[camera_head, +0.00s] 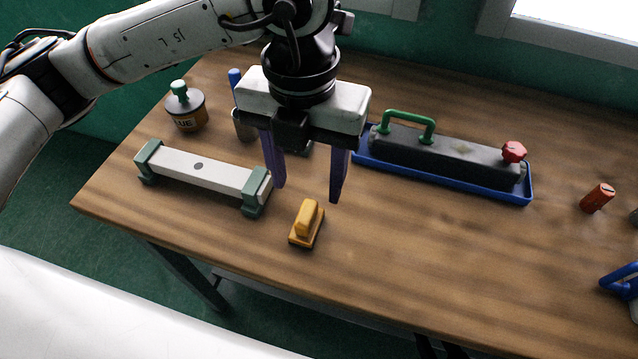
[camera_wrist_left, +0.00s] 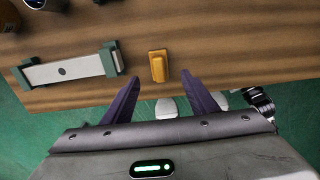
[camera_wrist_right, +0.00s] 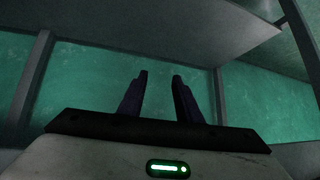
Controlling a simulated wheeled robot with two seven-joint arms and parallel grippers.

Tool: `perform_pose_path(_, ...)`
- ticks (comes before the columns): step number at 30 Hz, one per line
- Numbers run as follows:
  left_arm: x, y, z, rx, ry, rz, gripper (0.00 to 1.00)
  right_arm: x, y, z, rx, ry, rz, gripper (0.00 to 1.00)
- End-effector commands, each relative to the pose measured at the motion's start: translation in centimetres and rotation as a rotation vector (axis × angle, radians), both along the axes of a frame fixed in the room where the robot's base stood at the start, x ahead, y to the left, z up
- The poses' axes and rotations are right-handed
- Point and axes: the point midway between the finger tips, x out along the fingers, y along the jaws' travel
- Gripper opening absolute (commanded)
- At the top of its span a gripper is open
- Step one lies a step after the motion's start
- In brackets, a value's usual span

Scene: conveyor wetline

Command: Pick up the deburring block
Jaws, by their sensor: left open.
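The deburring block is most likely the small yellow-orange block (camera_head: 307,222) with a raised grip and a dark base, lying on the wooden table near its front edge. It also shows in the left wrist view (camera_wrist_left: 158,66), between and beyond the fingertips. My left gripper (camera_head: 308,193) is open and empty, pointing down above the table, a little behind the block and apart from it. My right gripper (camera_wrist_right: 160,75) shows only in the right wrist view, its two fingers apart with nothing between them, facing the dim space under a tabletop.
A pale bar with green end blocks (camera_head: 200,170) lies left of the block. A glue pot (camera_head: 186,108) stands behind it. A blue tray (camera_head: 450,182) holds a grey tool with a green handle. A red cylinder (camera_head: 598,197) lies at right. The table right of the block is clear.

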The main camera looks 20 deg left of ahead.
Motion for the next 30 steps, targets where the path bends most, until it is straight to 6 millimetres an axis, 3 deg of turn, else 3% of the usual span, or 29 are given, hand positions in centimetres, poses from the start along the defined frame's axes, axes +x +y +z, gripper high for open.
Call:
perform_pose_path(8, -0.1, 0.0, -4.0, 0.0, 0.004, 0.0, 0.53, -1.5, 0.0, -0.5, -0.002, 0.032, 0.002, 0.31)
perform_pose_path(14, -0.1, 0.1, -5.4, 0.0, 0.005, 0.0, 0.53, -1.6, 0.0, -0.2, -0.002, 0.032, 0.002, 0.31)
perform_pose_path(21, 0.1, 0.2, -9.0, -0.001, 0.005, -0.001, 0.53, -1.2, 0.1, 0.7, 0.0, 0.025, 0.003, 0.31)
perform_pose_path(30, 0.1, 0.2, -10.0, -0.001, 0.002, -0.001, 0.53, -0.8, 0.1, 0.9, 0.0, 0.017, 0.002, 0.31)
